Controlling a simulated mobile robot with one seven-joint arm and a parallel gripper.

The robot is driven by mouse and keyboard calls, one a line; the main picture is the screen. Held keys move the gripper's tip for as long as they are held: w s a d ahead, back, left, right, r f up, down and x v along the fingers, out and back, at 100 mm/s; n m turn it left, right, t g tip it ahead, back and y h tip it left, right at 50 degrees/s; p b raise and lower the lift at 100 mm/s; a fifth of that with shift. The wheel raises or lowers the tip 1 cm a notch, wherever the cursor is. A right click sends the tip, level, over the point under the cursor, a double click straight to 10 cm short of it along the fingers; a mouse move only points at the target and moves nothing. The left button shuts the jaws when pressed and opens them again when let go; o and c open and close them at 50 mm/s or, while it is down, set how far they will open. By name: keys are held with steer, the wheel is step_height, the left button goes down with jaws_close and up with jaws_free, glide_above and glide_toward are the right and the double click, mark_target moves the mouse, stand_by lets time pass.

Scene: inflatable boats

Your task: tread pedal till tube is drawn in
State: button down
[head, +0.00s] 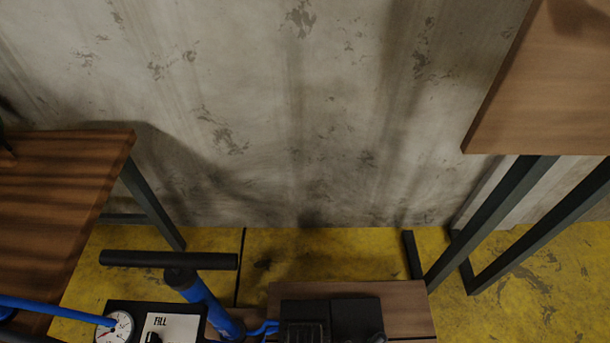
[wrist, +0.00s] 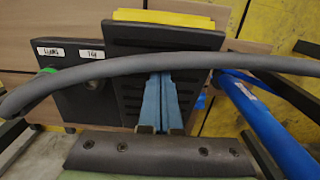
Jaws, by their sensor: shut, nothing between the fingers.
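A black ribbed pedal (wrist: 125,80) with a yellow edge shows in the wrist view. Its dark top also shows at the bottom of the head view (head: 305,322), cut by the frame edge. My gripper (wrist: 164,76) is shut and empty, its two blue fingers together over the pedal's ribbed face. I cannot tell whether the fingertips touch it. A grey curved tube (wrist: 75,75) arches across the wrist view and passes in front of the pedal by the fingertips. I cannot tell whether it is the task's tube. My gripper is not seen in the head view.
A blue pump (head: 205,300) with a black bar handle (head: 170,259) stands beside the pedal; its blue barrel is right of my gripper in the wrist view (wrist: 265,125). A gauge (head: 115,326) sits left of it. Wooden tables stand left (head: 65,180) and right (head: 550,95).

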step_height(320, 180, down, 4)
steer(key=shift+w+r+b, duration=0.1)
steer(key=shift+r+b, duration=0.1)
steer(key=shift+b, duration=0.95)
step_height(320, 180, up, 9)
steer(key=p, duration=0.9)
steer(key=shift+f, duration=0.3)
steer(key=shift+f, duration=0.1)
step_height(320, 180, down, 8)
steer(key=b, duration=0.7)
steer(key=shift+f+b, duration=0.2)
steer(key=shift+b, duration=0.1)
step_height(320, 180, up, 9)
steer(key=p, duration=0.9)
steer(key=shift+f, duration=0.15)
